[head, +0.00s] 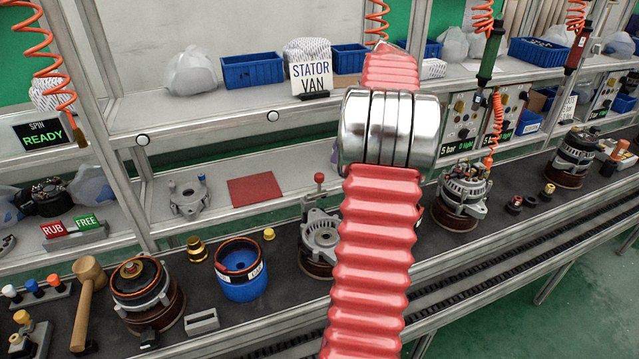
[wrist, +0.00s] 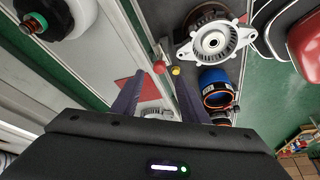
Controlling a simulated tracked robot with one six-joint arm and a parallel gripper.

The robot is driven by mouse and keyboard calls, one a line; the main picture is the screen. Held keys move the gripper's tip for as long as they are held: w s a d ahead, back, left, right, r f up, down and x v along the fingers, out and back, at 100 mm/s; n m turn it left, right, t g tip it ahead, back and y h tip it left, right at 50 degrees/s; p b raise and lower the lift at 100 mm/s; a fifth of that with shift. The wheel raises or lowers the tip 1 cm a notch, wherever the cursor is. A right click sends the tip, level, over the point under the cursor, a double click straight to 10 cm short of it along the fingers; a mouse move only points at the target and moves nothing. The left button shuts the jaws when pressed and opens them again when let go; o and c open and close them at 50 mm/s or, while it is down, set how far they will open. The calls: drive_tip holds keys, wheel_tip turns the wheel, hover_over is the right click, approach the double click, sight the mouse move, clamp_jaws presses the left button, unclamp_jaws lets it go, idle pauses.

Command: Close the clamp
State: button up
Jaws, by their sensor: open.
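The clamp's red ball knob (head: 319,178) stands up on a lever at the back of a grey alternator housing (head: 318,236) on the dark bench. In the wrist view the red knob (wrist: 159,67) shows between the tips of my gripper (wrist: 161,76), and the housing (wrist: 212,42) lies above and to the right. The two dark fingers are apart with nothing held. Whether the knob is level with the fingertips or beyond them I cannot tell. In the head view my red arm hides the gripper and the housing's right side.
A blue ring-shaped part (head: 240,268) and a brass piece (head: 197,249) stand left of the housing. A mallet (head: 88,290) stands further left. A red mat (head: 255,190) lies on the shelf behind. An alternator unit (head: 463,190) is to the right. Uprights and shelf edges enclose the back.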

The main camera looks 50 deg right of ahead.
sight(320, 183)
drive_tip(key=x, duration=1.4)
drive_tip(key=shift+a+r, duration=0.1)
drive_tip(key=shift+c, duration=0.2)
drive_tip(key=c, duration=0.9)
drive_tip(key=shift+c, duration=0.3)
